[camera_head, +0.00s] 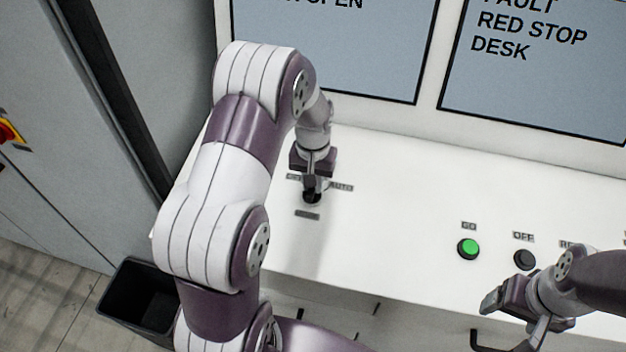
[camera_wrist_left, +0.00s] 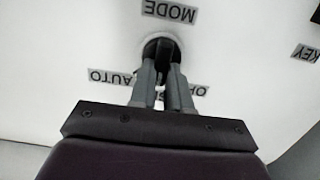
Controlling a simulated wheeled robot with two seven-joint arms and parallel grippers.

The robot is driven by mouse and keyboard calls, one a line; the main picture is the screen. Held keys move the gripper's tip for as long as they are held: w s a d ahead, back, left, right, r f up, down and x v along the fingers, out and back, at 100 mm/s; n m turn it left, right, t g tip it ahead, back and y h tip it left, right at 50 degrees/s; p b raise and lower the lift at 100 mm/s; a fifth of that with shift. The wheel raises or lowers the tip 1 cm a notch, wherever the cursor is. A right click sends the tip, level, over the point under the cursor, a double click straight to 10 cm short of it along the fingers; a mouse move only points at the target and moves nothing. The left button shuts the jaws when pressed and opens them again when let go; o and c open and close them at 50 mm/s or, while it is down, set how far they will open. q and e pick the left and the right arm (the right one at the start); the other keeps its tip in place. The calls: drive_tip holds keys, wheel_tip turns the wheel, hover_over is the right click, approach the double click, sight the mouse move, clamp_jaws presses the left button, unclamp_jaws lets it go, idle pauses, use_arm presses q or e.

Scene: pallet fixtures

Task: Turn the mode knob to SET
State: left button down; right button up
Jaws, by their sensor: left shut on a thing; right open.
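The mode knob (camera_head: 312,196) is black and sits on the white desk panel, partly hidden under my left gripper (camera_head: 314,180). In the left wrist view the knob (camera_wrist_left: 165,47) shows between the fingertips of my left gripper (camera_wrist_left: 162,65), below the MODE label (camera_wrist_left: 169,11). The fingers are shut on it. An AUTO label (camera_wrist_left: 110,77) and a partly hidden label starting with O lie beside the fingers. The SET label and the knob's exact pointing direction are hidden or too unclear to tell. My right gripper (camera_head: 490,303) is open and empty above the desk's right front.
A green GO button (camera_head: 468,249) and a black OFF button (camera_head: 524,259) stand on the desk near my right gripper. Two screens (camera_head: 345,45) rise behind the desk. A KEY label (camera_wrist_left: 306,53) shows in the left wrist view. A black bin (camera_head: 140,300) stands at left.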

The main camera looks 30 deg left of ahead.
use_arm(q)
drive_tip(key=c, duration=1.3)
unclamp_jaws()
drive_tip(key=shift+o, duration=1.1)
drive_tip(key=shift+s+r, duration=0.1)
drive_tip(key=shift+r, duration=0.3)
wheel_tip(320, 180, up, 6)
drive_tip(key=b, duration=0.2)
drive_tip(key=shift+b, duration=0.35)
wheel_tip(320, 180, up, 6)
drive_tip(key=p, duration=0.3)
